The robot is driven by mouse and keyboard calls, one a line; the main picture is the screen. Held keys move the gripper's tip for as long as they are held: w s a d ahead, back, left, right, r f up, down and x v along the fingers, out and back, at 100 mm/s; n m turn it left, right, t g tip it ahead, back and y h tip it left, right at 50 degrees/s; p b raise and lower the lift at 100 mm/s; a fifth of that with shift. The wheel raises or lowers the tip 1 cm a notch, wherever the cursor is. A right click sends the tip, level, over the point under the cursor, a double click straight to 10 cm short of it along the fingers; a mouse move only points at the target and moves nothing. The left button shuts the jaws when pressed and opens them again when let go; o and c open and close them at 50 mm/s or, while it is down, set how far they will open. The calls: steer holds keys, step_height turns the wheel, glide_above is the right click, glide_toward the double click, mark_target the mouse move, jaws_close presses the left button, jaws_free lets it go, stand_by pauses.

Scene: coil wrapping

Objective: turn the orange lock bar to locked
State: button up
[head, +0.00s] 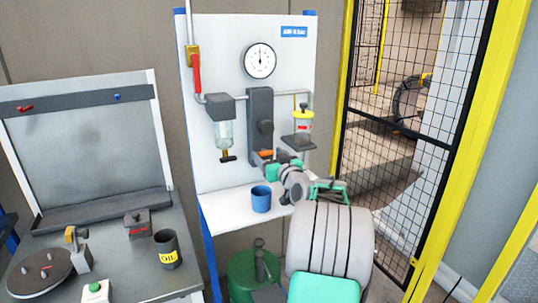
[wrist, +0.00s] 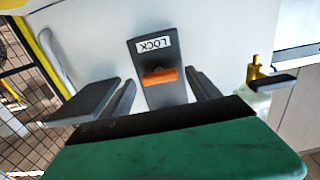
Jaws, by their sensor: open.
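The orange lock bar (head: 266,153) sits low on a dark upright block (head: 260,105) on the white panel. In the wrist view the orange bar (wrist: 160,77) lies crosswise on its dark plate, beside a white LOCK label (wrist: 154,45) that appears upside down. My gripper (wrist: 161,80) is open, with one dark finger on each side of the bar in that view. No contact with the bar shows, and the remaining distance is hard to judge. In the head view my gripper (head: 275,163) is just below and right of the bar, partly hidden by my wrist.
A glass bowl unit (head: 224,133) hangs left of the block, and a yellow-topped cup (head: 303,122) stands right of it. A gauge (head: 260,61) and red-handled valve (head: 197,73) are above. A blue mug (head: 261,198) stands on the white shelf below. A mesh fence is at right.

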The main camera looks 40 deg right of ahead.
steer(key=shift+c, duration=0.2)
steer(key=c, duration=1.3)
steer(key=shift+f+m, duration=0.1)
steer(key=shift+m, duration=0.2)
steer(key=m+b, duration=0.2)
steer(key=m, duration=0.1)
steer(key=m+b, duration=0.1)
steer(key=m, duration=0.3)
steer(key=shift+d+m, duration=0.1)
steer(key=shift+m, duration=0.3)
steer(key=m+p, duration=0.1)
steer(key=m, duration=0.4)
steer(key=shift+f+m+p, duration=0.1)
steer(key=shift+m+p, duration=0.6)
steer(key=shift+m, duration=1.6)
